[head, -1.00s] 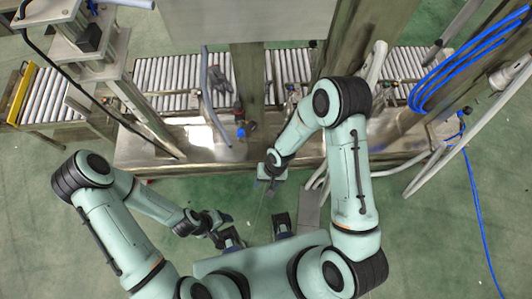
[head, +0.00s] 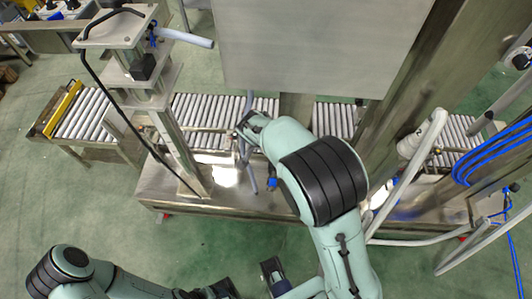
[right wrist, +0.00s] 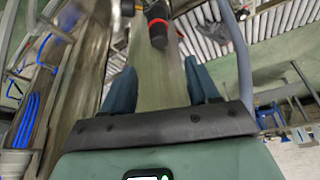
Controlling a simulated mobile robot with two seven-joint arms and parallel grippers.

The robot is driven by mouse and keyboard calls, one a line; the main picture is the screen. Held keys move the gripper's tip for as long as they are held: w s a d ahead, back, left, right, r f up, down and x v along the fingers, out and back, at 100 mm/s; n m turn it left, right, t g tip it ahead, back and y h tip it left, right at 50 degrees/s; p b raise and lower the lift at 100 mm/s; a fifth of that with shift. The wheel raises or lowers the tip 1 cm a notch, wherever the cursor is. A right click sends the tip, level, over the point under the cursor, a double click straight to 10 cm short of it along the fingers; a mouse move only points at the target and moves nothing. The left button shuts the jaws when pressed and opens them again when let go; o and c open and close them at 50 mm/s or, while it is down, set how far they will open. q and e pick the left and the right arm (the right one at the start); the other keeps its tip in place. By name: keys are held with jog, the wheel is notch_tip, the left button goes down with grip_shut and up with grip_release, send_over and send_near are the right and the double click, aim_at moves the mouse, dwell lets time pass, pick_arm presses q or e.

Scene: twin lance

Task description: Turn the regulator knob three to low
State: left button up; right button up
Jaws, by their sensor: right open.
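A black cylindrical part with a red ring (right wrist: 157,28) shows ahead of my right gripper (right wrist: 161,82) in the right wrist view; it may be a regulator knob. I cannot tell which number it is. My right gripper is open, one blue finger on each side of the view, with nothing between the fingertips. It stays short of the black part. In the head view my right arm reaches up to the machine, and its hand (head: 247,122) hides what lies in front of it. My left arm lies low at the bottom left; its gripper's jaws are unclear at the bottom edge.
A roller conveyor (head: 195,110) runs behind a steel bench (head: 165,185). A large grey panel (head: 315,45) overhangs the work area. A steel post stand (head: 165,125) is at left. Pipes and blue hoses (head: 490,155) crowd the right.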

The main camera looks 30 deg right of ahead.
jog(key=b+x, duration=0.2)
jog(key=x, duration=1)
jog(key=shift+f, duration=0.1)
jog(key=shift+s, duration=0.1)
jog(key=c, duration=1)
